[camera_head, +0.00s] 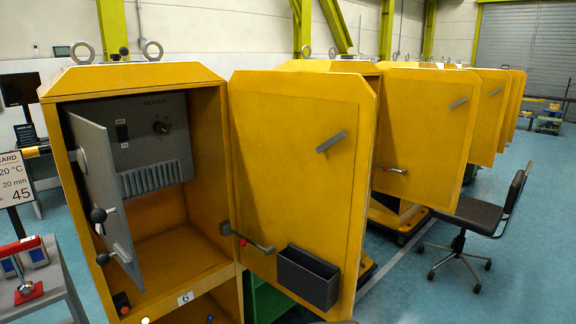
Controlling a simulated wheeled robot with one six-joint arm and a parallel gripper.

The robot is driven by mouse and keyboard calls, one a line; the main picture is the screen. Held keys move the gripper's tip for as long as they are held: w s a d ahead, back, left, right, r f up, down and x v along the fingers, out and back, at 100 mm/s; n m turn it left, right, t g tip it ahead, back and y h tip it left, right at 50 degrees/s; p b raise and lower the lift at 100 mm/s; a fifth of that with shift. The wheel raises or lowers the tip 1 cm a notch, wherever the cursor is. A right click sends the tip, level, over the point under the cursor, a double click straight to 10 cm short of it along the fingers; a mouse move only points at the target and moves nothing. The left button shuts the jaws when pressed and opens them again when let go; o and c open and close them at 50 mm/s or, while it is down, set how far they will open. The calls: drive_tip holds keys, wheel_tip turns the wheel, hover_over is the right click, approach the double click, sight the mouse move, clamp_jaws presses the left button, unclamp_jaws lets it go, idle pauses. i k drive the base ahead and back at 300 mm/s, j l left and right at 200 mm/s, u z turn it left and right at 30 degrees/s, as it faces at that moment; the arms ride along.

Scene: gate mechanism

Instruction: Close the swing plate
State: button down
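A grey hinged plate (101,183), which looks like the swing plate, stands swung open at the left side of a yellow cabinet (210,150). It is upright and angled outward, apart from the grey control panel (150,140) at the back of the cabinet. A second black ball knob (103,259) sits on a lever just below. My gripper is not in view.
The large yellow cabinet door (300,170) stands wide open to the right, with a handle lever (253,243) and a black bin (308,277) on it. Similar cabinets (428,130) line up behind. An office chair (475,215) stands at right. A small grey table (45,285) with red-handled items is at lower left.

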sight(103, 204)
drive_tip(key=k+z, duration=0.1)
drive_tip(key=u, duration=1.45)
drive_tip(key=k+j, duration=0.05)
drive_tip(key=j, duration=0.05)
